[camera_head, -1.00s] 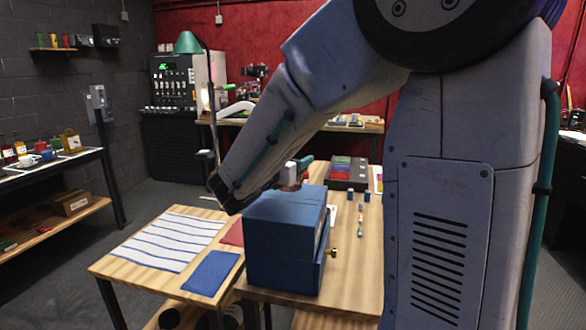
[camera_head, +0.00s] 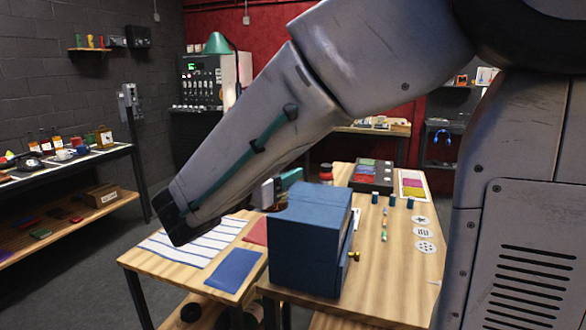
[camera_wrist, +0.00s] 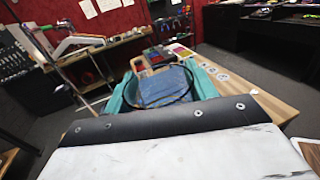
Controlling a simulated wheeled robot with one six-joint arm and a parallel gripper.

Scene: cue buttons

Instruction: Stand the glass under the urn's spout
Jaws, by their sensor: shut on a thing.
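My gripper (camera_wrist: 163,72) has teal fingers and is shut on a clear glass (camera_wrist: 164,90) in the wrist view. The glass shows mainly as a thin dark round rim between the fingers, with blue seen through it. In the head view, my gripper (camera_head: 279,186) is partly visible just behind and left of a blue box (camera_head: 305,245); the glass cannot be made out there. The box stands on the wooden table and has a small brass fitting (camera_head: 354,256) low on its right side. I cannot tell whether this box is the urn or the fitting its spout.
The wooden table (camera_head: 395,285) carries a dark tray (camera_head: 371,176) with coloured blocks, small blue pieces and round white cards (camera_head: 424,232). A striped cloth (camera_head: 185,242) and a blue mat (camera_head: 233,270) lie left of the box. A shelf with bottles (camera_head: 68,160) stands far left.

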